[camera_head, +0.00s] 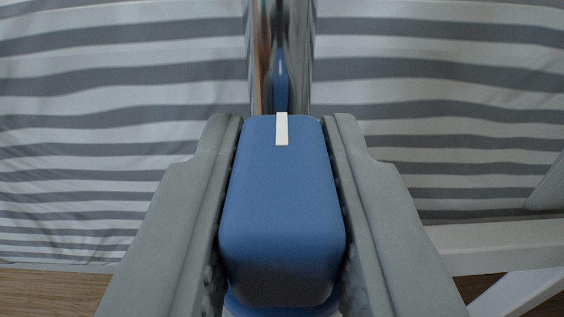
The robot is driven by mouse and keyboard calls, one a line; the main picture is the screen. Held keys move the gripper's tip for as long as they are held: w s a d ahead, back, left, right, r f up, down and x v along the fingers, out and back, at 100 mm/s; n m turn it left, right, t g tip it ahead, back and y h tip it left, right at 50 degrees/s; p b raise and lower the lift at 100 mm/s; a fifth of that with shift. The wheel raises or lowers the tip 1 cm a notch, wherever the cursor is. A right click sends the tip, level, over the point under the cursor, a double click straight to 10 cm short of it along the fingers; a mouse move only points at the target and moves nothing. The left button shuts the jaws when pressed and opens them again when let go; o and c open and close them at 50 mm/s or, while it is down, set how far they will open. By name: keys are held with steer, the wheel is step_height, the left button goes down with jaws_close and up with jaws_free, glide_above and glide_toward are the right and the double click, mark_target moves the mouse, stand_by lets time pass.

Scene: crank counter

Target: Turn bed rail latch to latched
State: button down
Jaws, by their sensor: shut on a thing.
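The bed rail latch is a blue, rounded block (281,200) in the lower middle of the view. It has a short white line (281,129) at its far end. My gripper (281,135) is shut on the block, with one grey finger pressed along each side. A blue round part shows just under the block's near end. A shiny metal post (281,50) stands behind the block and mirrors its blue colour. The block's underside is hidden, and I see no mark that tells which position the latch is in.
Grey and white striped bedding (120,110) fills the background on both sides. White frame bars (500,245) stand at the lower right. Wooden floor (50,287) shows at the lower left.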

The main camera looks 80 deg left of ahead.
steer(key=c, duration=1.2)
jaws_free()
steer(key=shift+c, duration=0.2)
steer(key=s+d, duration=0.1)
steer(key=d, duration=1.6)
steer(key=shift+s+d, duration=0.15)
steer(key=shift+s, duration=0.15)
